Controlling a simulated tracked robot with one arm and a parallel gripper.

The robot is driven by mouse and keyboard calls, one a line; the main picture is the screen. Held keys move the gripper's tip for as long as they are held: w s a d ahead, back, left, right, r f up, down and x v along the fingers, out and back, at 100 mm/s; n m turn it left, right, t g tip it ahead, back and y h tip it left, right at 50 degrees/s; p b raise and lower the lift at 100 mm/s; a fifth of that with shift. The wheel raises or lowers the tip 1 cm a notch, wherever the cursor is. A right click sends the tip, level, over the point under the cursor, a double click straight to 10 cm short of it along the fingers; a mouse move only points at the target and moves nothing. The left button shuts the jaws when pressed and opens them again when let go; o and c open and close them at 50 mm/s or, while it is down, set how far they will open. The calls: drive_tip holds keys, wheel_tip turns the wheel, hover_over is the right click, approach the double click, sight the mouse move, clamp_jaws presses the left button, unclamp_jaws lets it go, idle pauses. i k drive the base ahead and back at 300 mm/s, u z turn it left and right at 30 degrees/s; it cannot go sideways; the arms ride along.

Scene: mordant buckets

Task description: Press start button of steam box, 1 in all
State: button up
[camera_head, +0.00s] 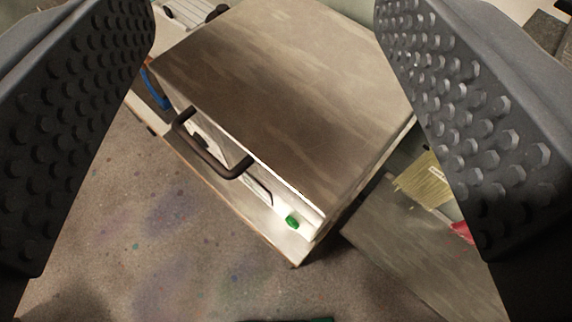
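The steam box (285,90) is a metal box with a dark handle (207,150) on its front. It sits tilted in the picture, between and beyond my fingers. A green start button (292,222) shows on the front face near its lower right corner. My gripper (262,255) is open and empty, with one dark studded finger on each side of the picture. The fingers are apart from the box and the button as far as I can tell. Most of the front face is seen at a steep angle, and the back of the box is cut off by the top edge.
At the right, a grey surface (385,245) holds a yellowish bundle (425,180) and a red item (462,231) partly hidden by my finger. A blue item (155,90) shows left of the box.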

sight(293, 223)
drive_tip(key=u, duration=0.1)
drive_tip(key=k, duration=0.85)
drive_tip(key=z, duration=0.05)
